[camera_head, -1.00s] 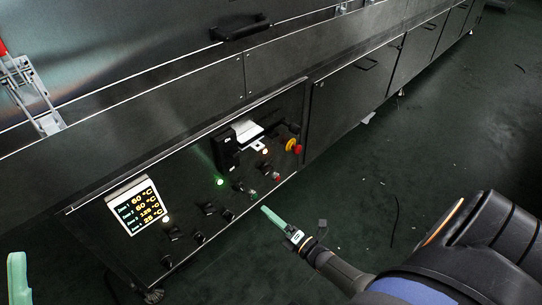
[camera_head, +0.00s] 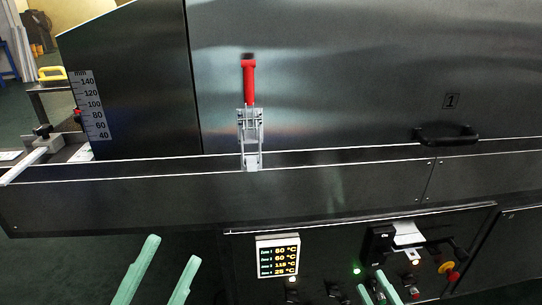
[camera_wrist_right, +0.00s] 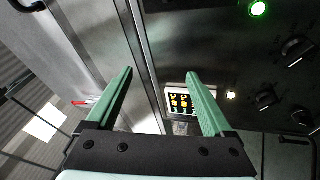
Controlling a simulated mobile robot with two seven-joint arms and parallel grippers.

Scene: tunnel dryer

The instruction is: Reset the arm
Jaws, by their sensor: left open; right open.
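My left gripper (camera_head: 173,249) shows at the bottom left of the head view. Its two green fingers are apart with nothing between them, in front of the dryer's dark lower side. My right gripper (camera_head: 371,280) shows at the bottom, right of the display, in front of the control panel. In the right wrist view its green fingers (camera_wrist_right: 160,75) are spread and empty, with the dryer's panel and display beyond them. Most of both arms is outside the head view.
The dryer's control panel has a lit temperature display (camera_head: 278,256), a green lamp (camera_head: 356,271) and a red and yellow button (camera_head: 449,271). Above are a red-handled clamp (camera_head: 249,82), a black handle (camera_head: 446,135) and a height scale (camera_head: 89,104). A yellow-handled object (camera_head: 53,73) is far left.

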